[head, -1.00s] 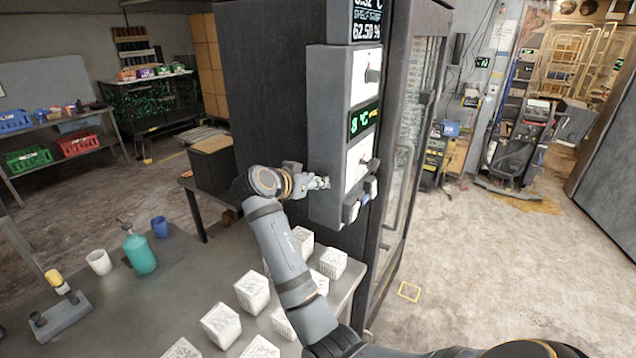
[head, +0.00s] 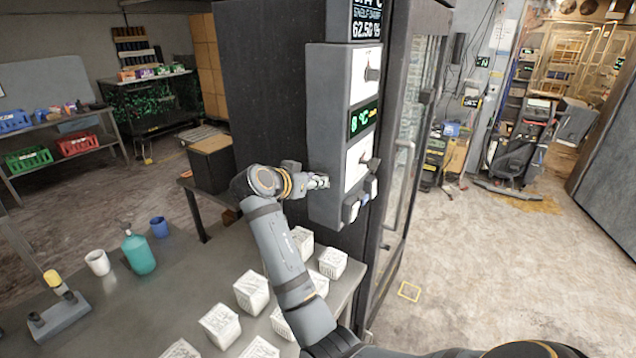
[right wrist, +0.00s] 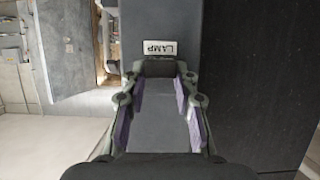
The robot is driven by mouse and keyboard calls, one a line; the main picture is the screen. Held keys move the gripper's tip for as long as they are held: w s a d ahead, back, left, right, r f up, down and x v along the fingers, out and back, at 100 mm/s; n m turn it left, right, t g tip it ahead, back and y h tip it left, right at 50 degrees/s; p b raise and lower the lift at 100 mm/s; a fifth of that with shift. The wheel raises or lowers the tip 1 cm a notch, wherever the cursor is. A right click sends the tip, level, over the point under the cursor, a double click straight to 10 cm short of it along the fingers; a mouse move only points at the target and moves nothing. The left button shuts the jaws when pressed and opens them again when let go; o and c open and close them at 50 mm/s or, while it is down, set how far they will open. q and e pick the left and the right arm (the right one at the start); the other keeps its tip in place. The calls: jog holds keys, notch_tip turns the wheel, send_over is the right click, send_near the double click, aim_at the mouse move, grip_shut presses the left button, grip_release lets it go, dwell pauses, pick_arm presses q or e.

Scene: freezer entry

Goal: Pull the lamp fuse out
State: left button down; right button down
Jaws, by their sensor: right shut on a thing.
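My right gripper (head: 319,181) is at the left side face of the grey control box (head: 328,130) on the dark freezer cabinet. In the right wrist view its fingertips (right wrist: 160,70) are closed on a dark block, the lamp fuse (right wrist: 159,67). The fuse sits right beside a white label reading LAMP (right wrist: 159,47), which appears upside down. In the head view the fuse is hidden by the fingers, and I cannot tell how deep it sits in the box. My left gripper is not in view.
Below the arm, a grey table (head: 195,270) holds several white printed cubes, a teal bottle (head: 139,254), a white cup (head: 97,262) and a blue cup (head: 159,227). The box front carries switches and a green display (head: 363,119). The floor to the right is open.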

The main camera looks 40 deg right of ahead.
jog(key=shift+s+a+f, duration=0.1)
jog(key=shift+a, duration=0.15)
jog(key=shift+s+a, duration=0.1)
jog(key=shift+a, duration=0.3)
jog(key=shift+d, duration=0.1)
dwell(0.3)
